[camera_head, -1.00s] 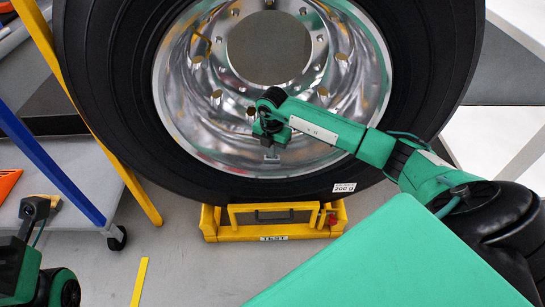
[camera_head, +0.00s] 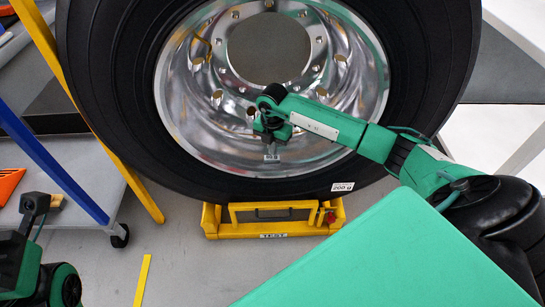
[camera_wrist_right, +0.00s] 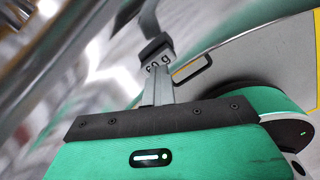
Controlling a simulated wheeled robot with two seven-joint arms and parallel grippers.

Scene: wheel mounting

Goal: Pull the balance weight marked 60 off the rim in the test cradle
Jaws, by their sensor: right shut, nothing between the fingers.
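A large tyred wheel with a shiny metal rim (camera_head: 215,140) stands in the yellow test cradle (camera_head: 222,229). The small grey balance weight marked 60 (camera_head: 271,157) is at the lower inner edge of the rim.
A white label marked 200 g (camera_head: 343,186) is at the tyre's lower right. A blue-framed cart (camera_head: 50,165) on casters stands at left, with orange items (camera_head: 10,183) on it. A yellow floor strip (camera_head: 142,280) lies in front.

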